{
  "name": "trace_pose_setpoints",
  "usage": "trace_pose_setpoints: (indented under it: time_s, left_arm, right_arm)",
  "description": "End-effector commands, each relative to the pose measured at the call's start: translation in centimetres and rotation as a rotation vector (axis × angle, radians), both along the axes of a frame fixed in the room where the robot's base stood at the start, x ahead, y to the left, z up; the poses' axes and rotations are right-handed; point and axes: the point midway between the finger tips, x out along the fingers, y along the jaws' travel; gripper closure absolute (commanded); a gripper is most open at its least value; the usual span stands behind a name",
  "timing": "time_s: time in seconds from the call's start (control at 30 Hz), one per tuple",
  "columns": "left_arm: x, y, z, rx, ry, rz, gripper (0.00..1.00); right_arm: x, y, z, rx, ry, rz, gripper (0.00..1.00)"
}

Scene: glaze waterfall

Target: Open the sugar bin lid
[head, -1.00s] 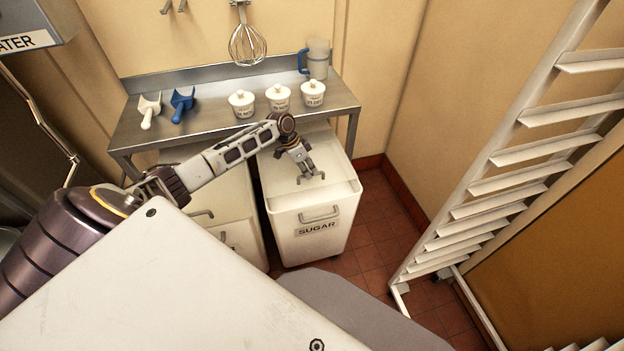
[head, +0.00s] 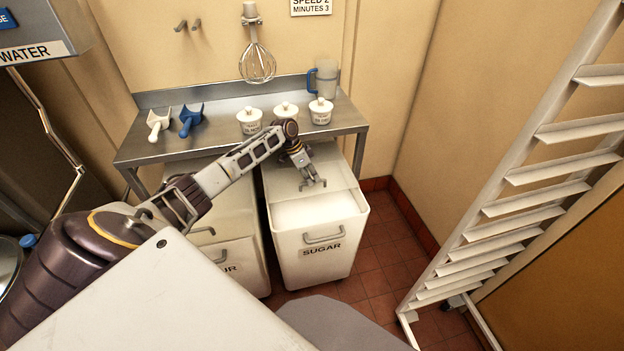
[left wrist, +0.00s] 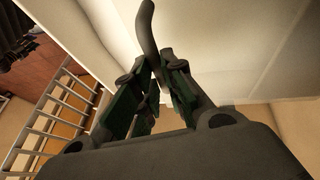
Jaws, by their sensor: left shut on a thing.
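The white sugar bin (head: 312,258), with a SUGAR label and a metal front handle, stands partly under the steel table. Its pale lid (head: 335,174) covers the rear of the top, and the front of the bin is open with white contents (head: 310,211) showing. My left gripper (head: 313,184) is over the lid's front edge, shut on the lid's handle. In the left wrist view the curved dark lid handle (left wrist: 147,28) runs between the fingers (left wrist: 155,80) with the pale lid behind it. My right gripper is not in view.
The flour bin (head: 238,262) stands close on the left. The steel table (head: 225,137) behind bears scoops (head: 190,119), several white lidded pots (head: 320,110) and a jug (head: 326,78). A white rack (head: 520,178) stands at the right, with bare floor (head: 372,262) between.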

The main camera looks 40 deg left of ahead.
Motion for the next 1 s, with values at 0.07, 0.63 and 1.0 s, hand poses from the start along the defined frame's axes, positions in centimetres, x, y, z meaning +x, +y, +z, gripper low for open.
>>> trace_pose_setpoints:
  time_s: [0.07,0.63,1.0]
  left_arm:
    - [0.0,0.0,0.0,-0.001,-0.001,0.000,0.83]
    - [-0.1,0.1,0.3,0.000,0.000,0.000,0.66]
    - [-0.7,1.5,3.5,0.001,-0.002,0.000,0.66]
  right_arm:
    - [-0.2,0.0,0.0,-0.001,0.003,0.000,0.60]
    - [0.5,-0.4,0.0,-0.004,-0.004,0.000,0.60]
    - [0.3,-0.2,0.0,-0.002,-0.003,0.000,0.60]
